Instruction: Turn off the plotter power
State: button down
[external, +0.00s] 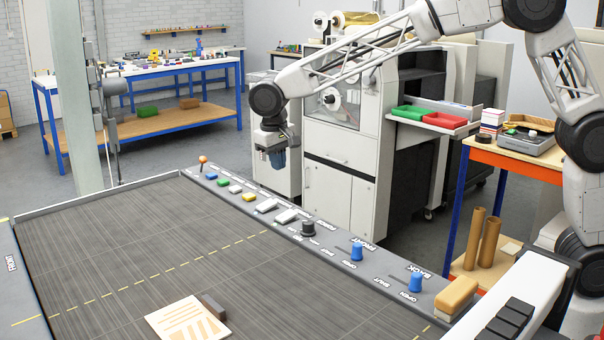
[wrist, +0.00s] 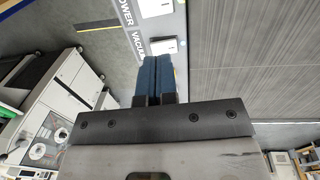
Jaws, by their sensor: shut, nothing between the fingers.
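The plotter's grey control panel (external: 325,245) runs along the edge of its dark flat bed (external: 150,235). Two white rocker switches, one (external: 266,206) and another (external: 287,215), sit mid-panel; their labels are too small to read there. In the wrist view, the white power switch (wrist: 155,8) is at the top edge, partly cut off, beside the label "POWER". The white vacuum switch (wrist: 163,44) is below it, just past my fingertips. My gripper (external: 277,160) points down above the panel's far side, apart from it. Its blue fingers (wrist: 158,62) are together and empty.
The panel also carries an orange-tipped lever (external: 203,161), coloured buttons, a black knob (external: 308,228) and blue valve knobs (external: 357,251). A printed sheet (external: 187,323) with a dark block lies on the bed. A white cabinet machine (external: 340,150) stands behind my gripper.

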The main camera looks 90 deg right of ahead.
aim_at(290, 212)
jog(key=shift+d, duration=0.1)
jog(key=shift+s+d, duration=0.35)
jog(key=shift+s, duration=0.15)
jog(key=shift+f, duration=0.1)
jog(key=f, duration=0.4)
jog(key=s+d+f, duration=0.1)
jog(key=f, duration=0.8)
jog(key=shift+s+d+f, duration=0.25)
jog(key=shift+s+f, duration=0.05)
dwell(0.4)
